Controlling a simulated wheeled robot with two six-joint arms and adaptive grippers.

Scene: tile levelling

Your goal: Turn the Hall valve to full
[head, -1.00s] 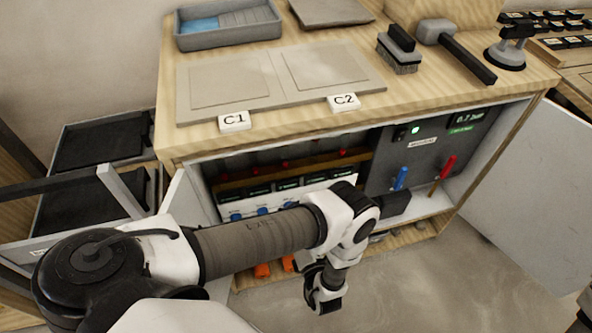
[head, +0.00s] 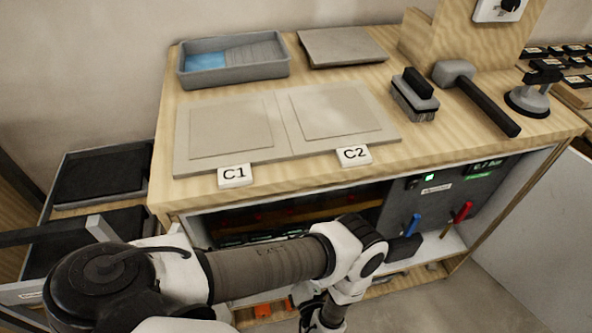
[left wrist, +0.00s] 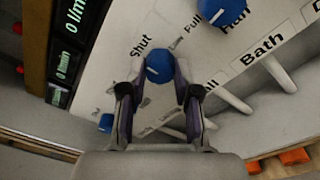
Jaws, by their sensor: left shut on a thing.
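In the left wrist view, my left gripper (left wrist: 159,75) is shut on a round blue valve knob (left wrist: 158,63) on a white panel (left wrist: 107,62). "Shut" is printed beside this knob and "Full" further along the same line. Its name label lies partly behind the right finger; only letters like "ll" show, so it looks like the Hall valve. The knob's pointer direction cannot be made out. Another blue knob (left wrist: 211,12) is at the top, with "Bath" printed below it. In the head view, my left arm hides the valve panel. My right gripper is not in view.
Flow displays (left wrist: 65,65) line the panel's left side. White pipes (left wrist: 235,102) are at lower right, near orange objects (left wrist: 293,157). Above the open cabinet, the bench (head: 450,135) holds a tray (head: 232,75), tiles and tools. Red (head: 462,211) and blue levers (head: 412,225) stand to the right.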

